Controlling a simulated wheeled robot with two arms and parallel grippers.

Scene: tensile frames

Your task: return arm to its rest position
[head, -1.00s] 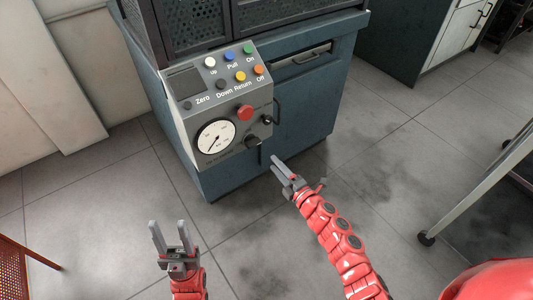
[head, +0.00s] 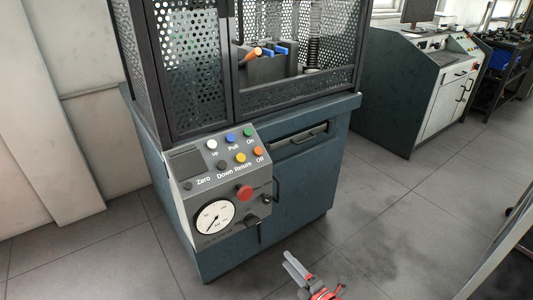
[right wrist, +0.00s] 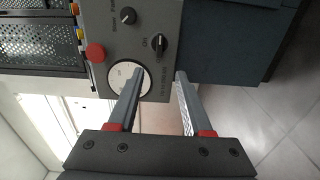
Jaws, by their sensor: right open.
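My right gripper (head: 289,262) is at the bottom of the head view, in front of the blue machine cabinet (head: 310,180) and below its control panel (head: 190,212). In the right wrist view the right gripper (right wrist: 160,75) is open, with nothing between its two grey fingers. The panel's gauge (right wrist: 122,76) shows just past one finger, apart from it as far as I can tell. Most of my right arm is out of the head view. My left gripper is not in view.
The panel carries several coloured buttons, a red knob (head: 244,193) and a dial gauge (head: 212,218). A perforated cage (head: 185,70) stands on the cabinet. Another bench (head: 420,90) is at the back right. The grey floor (head: 370,235) is clear right of the cabinet.

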